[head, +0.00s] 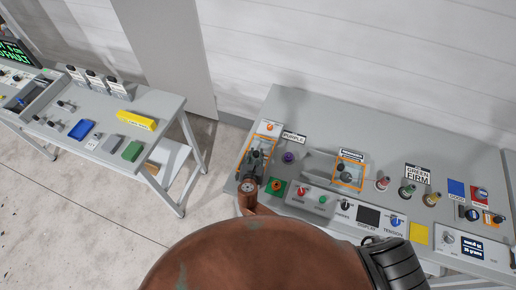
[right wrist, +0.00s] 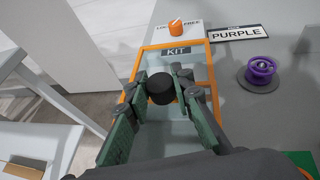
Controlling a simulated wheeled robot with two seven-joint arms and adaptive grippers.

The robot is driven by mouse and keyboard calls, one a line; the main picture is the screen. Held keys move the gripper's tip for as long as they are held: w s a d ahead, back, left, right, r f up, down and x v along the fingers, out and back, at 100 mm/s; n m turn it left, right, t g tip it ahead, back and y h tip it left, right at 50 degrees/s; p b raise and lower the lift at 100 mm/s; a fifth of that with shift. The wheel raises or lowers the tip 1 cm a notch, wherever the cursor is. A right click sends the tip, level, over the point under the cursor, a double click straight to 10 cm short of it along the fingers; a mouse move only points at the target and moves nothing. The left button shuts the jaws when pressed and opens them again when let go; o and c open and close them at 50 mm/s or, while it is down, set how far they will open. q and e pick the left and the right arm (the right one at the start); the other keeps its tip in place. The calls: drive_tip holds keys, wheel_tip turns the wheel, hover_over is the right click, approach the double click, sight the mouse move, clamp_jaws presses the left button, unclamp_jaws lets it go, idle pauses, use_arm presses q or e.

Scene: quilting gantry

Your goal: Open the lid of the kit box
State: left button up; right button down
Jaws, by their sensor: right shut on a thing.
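The kit box lid (right wrist: 147,62) is a clear panel in an orange frame with a "KIT" label at its far end. In the head view the lid (head: 264,139) is at the left end of the right-hand bench, partly hidden by my gripper. My right gripper (right wrist: 161,83) is over the lid, its green-padded fingers on either side of a round black knob (right wrist: 161,92) and shut on it. The right gripper also shows in the head view (head: 255,160). The lid appears down, but its exact tilt is hard to tell. My left gripper is not in view.
An orange knob (right wrist: 176,27) stands beyond the lid. A "PURPLE" sign (right wrist: 237,34) and purple spool (right wrist: 261,71) are to its right. Another orange-framed box (head: 348,159) sits farther right among several controls. A second bench (head: 104,108) stands left across a floor gap.

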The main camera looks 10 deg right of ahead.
drive_tip(key=c, duration=1.7)
unclamp_jaws()
drive_tip(key=shift+d, duration=0.1)
drive_tip(key=shift+o, duration=0.2)
drive_tip(key=v, duration=1.2)
